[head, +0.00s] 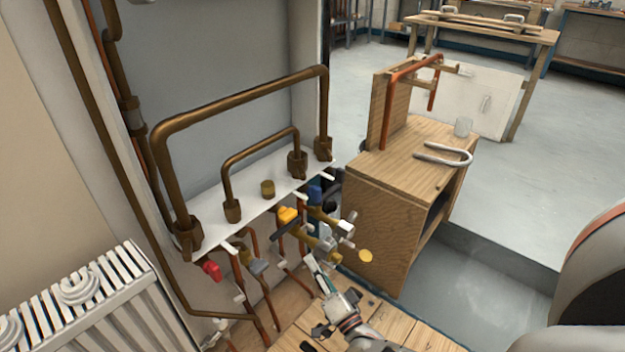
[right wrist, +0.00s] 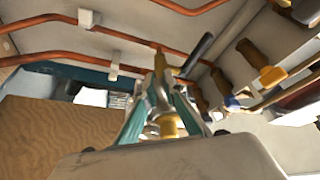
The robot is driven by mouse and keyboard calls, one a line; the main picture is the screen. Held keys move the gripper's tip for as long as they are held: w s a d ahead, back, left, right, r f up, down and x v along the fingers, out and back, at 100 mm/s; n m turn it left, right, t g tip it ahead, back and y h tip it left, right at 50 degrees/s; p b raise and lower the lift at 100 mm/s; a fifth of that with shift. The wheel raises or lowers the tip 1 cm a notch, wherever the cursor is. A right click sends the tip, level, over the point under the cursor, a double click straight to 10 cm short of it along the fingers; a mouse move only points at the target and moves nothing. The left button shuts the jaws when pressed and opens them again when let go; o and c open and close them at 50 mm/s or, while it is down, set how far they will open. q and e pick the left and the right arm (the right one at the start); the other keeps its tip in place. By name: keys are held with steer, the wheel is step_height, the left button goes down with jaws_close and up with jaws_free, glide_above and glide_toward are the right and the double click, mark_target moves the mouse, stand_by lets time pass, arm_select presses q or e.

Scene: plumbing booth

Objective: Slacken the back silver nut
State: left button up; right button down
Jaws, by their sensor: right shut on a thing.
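My right gripper (head: 318,272) is low in front of the pipework under the white shelf. In the right wrist view its teal-sided fingers (right wrist: 158,92) come together at their tips on a small metal fitting. The tips hide most of this fitting, so I cannot tell whether it is the back silver nut. Brass-coloured metal shows just beyond the tips and between the fingers. Brass valves with silver parts (head: 346,228) are above and beside the gripper in the head view. My left gripper is not in view.
The white shelf (head: 283,172) carries bronze pipe loops (head: 240,98). A white radiator (head: 95,295) is at lower left. Copper pipes (head: 262,295) run below the shelf.

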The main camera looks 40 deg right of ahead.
steer(key=shift+d+f+n, duration=0.1)
steer(key=shift+n, duration=0.2)
steer(key=c, duration=2.1)
jaws_free()
